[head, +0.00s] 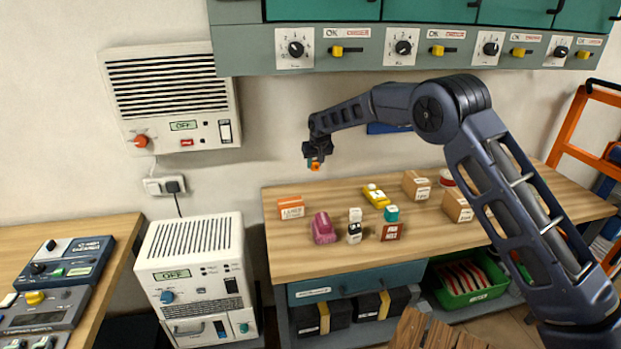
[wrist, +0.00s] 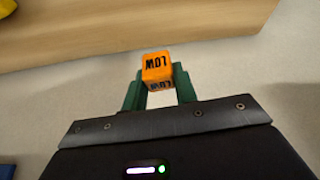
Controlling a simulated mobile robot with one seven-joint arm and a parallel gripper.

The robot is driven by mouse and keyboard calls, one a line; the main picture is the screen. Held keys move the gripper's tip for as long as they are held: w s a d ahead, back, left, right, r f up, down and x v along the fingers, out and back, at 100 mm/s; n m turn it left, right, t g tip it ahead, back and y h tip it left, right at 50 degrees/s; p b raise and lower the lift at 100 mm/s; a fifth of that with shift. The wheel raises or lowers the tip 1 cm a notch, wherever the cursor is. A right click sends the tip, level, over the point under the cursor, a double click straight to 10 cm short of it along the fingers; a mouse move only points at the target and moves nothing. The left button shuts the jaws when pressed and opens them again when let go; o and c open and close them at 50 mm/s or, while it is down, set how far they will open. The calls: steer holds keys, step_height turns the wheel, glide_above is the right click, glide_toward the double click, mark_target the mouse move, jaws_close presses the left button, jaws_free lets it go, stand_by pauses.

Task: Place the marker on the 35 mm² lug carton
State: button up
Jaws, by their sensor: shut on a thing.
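My gripper (head: 314,159) is shut on a small orange cube marker (wrist: 157,67) that reads "LOW". The marker also shows as an orange spot in the head view (head: 315,167). It is held in the air above the back left of the wooden table. An orange carton (head: 291,208) with a white label stands on the table's left end, below and a little left of my gripper. Two brown cartons with pale labels, one behind (head: 416,186) and one nearer (head: 457,206), stand to the right. The label sizes are too small to read, so I cannot tell which is the 35 mm² carton.
On the wooden table (head: 300,258) are a magenta item (head: 323,228), a black-and-white item (head: 354,232), a red item with a teal top (head: 390,226) and a yellow item (head: 376,196). The table's front left is clear. Grey switch cabinets (head: 240,45) hang above.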

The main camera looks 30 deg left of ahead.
steer(key=s+d+r+n+g, duration=0.1)
steer(key=s+r+n, duration=0.35)
steer(key=s, duration=1.35)
steer(key=m, duration=0.1)
glide_toward(289, 200)
steer(key=shift+y, duration=0.4)
steer(key=x, duration=0.6)
steer(key=shift+d+f, duration=0.1)
steer(key=shift+d, duration=0.1)
steer(key=shift+f, duration=0.1)
steer(key=o, duration=0.9)
steer(key=shift+o, duration=0.2)
steer(key=v, duration=1.2)
